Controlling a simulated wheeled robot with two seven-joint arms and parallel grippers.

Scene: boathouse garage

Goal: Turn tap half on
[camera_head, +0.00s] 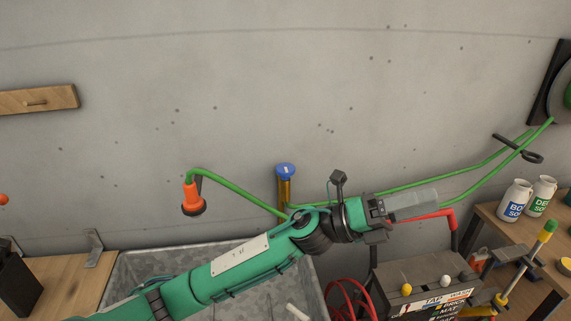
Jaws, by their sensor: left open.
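The tap (285,171) has a round blue handle on top of an upright brass body (284,190) in front of the grey wall. A green hose (240,191) passes near the tap, but my arm hides the lower part there. My left gripper (412,205) is open, well to the right of the tap and lower in the picture. Its arm comes in from the lower left and crosses in front below the tap. The gripper does not touch the blue handle. I cannot see my right gripper.
An orange nozzle (192,198) hangs at the hose's left end. A galvanised trough (140,270) lies below my arm. A dark box with a lettered label (448,299) stands below the gripper. White bottles (514,201) stand on a wooden bench at right.

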